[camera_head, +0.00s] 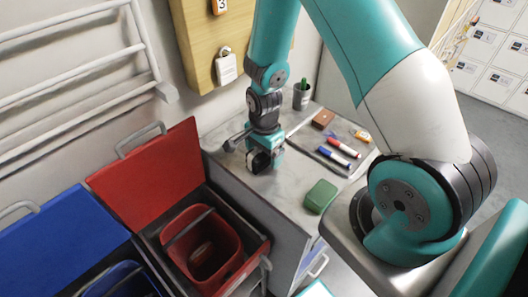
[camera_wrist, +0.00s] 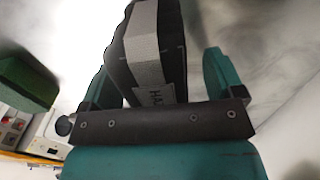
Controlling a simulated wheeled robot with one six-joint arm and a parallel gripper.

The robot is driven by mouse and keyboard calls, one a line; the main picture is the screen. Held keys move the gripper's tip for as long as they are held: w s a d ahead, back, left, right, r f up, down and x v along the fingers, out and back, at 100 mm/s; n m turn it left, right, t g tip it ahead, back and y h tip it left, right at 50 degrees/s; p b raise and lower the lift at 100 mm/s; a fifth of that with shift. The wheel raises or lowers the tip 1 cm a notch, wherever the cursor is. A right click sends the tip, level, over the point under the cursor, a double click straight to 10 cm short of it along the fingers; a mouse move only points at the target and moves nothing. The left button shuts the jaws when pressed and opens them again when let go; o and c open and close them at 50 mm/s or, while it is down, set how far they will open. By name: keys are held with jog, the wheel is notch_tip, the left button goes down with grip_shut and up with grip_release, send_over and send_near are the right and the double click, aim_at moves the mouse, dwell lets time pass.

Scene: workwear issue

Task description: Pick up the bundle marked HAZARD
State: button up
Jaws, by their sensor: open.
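A dark bundle with a pale grey band (camera_wrist: 146,45) and a tag reading "HA", the rest cut off, stands between my fingers in the wrist view. In the head view its dark side (camera_head: 259,162) shows below my gripper (camera_head: 265,152), on the grey cabinet top near the left edge. My gripper in the wrist view (camera_wrist: 160,75) is open, with one teal finger on each side of the bundle. A gap shows at the right finger; whether the left finger touches the bundle I cannot tell. The gripper hides much of the bundle in the head view.
On the cabinet top (camera_head: 290,205) lie a green box (camera_head: 320,196), red and blue markers (camera_head: 343,148), a brown block (camera_head: 323,118) and a pen cup (camera_head: 302,96). Left of it stand an open red bin (camera_head: 205,245) and a blue lid (camera_head: 60,240). A wooden board (camera_head: 205,60) hangs behind.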

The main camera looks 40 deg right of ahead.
jog(key=c, duration=1.1)
